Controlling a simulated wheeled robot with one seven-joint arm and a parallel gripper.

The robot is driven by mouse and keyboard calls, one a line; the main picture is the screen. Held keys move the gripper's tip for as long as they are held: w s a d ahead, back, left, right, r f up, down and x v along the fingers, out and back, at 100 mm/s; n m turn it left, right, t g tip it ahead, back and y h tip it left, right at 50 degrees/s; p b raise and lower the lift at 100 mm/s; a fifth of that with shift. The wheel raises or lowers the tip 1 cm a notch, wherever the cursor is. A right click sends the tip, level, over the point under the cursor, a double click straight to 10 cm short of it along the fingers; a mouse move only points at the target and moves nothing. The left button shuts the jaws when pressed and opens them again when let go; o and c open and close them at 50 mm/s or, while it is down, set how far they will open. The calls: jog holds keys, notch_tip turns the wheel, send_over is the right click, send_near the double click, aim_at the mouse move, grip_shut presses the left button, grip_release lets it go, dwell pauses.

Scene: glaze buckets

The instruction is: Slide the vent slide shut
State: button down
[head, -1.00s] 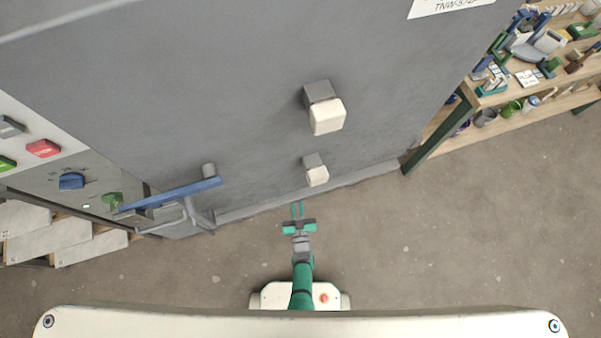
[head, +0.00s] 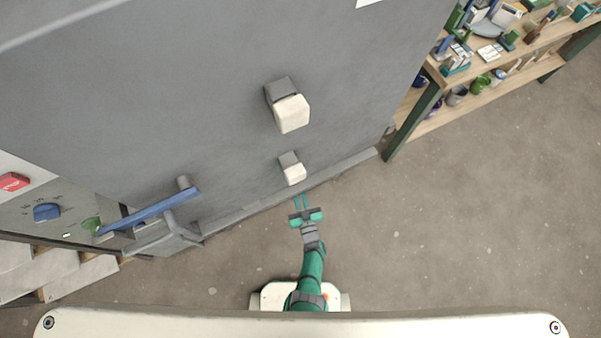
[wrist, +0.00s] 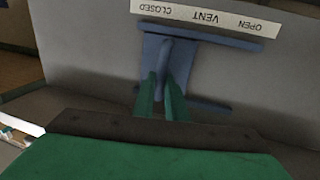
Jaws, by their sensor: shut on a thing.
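The blue vent slide (wrist: 152,60) shows in the wrist view as a plate with an upright fin between two blue rails. The plate stands at the left end of the rails, on the CLOSED side of the upside-down label (wrist: 205,18); the rails are bare toward OPEN. My gripper (wrist: 163,90) has its two green fingers on either side of the fin, shut on it. In the head view my gripper (head: 300,200) is low at the foot of the grey kiln wall, and the slide itself cannot be made out there.
The grey kiln body (head: 200,90) fills the upper left, with two white-ended plugs (head: 292,114) and a blue door handle (head: 150,212) sticking out. A loaded shelf (head: 470,80) stands at the upper right. The floor to the right is clear.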

jog(key=shift+d, duration=0.1)
jog(key=c, duration=1.8)
grip_release()
jog(key=shift+s, duration=0.1)
jog(key=shift+o, duration=0.2)
jog(key=v, duration=1.1)
